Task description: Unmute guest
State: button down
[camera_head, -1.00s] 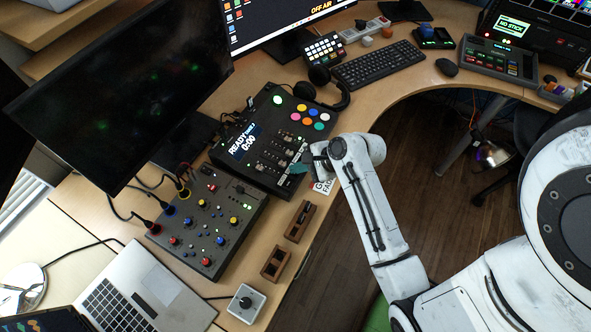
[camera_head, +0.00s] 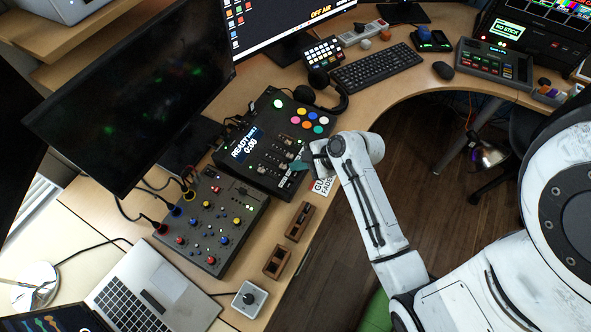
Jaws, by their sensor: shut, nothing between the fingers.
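The broadcast console (camera_head: 262,179) is black, with a screen that reads READY and 0:00, several faders and a cluster of coloured round buttons. A white card (camera_head: 323,185) by its front right edge shows large letters that seem to begin "GU" and "FADE"; my arm covers part of it. My gripper (camera_head: 301,166) has teal fingertips and is shut and empty. It is at the console's right front edge, beside the faders (camera_head: 283,155). Whether it touches a fader or button I cannot tell. Any mute marking is too small to read.
A dark knob mixer (camera_head: 211,222) with cables stands left of the console. Two wooden holders (camera_head: 299,221) and a joystick box (camera_head: 247,299) lie along the front edge. A black monitor (camera_head: 125,95) rises behind the mixer; headphones (camera_head: 322,92) lie behind the coloured buttons.

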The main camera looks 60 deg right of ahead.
jog(key=shift+r+p, duration=1.35)
jog(key=shift+r, duration=0.75)
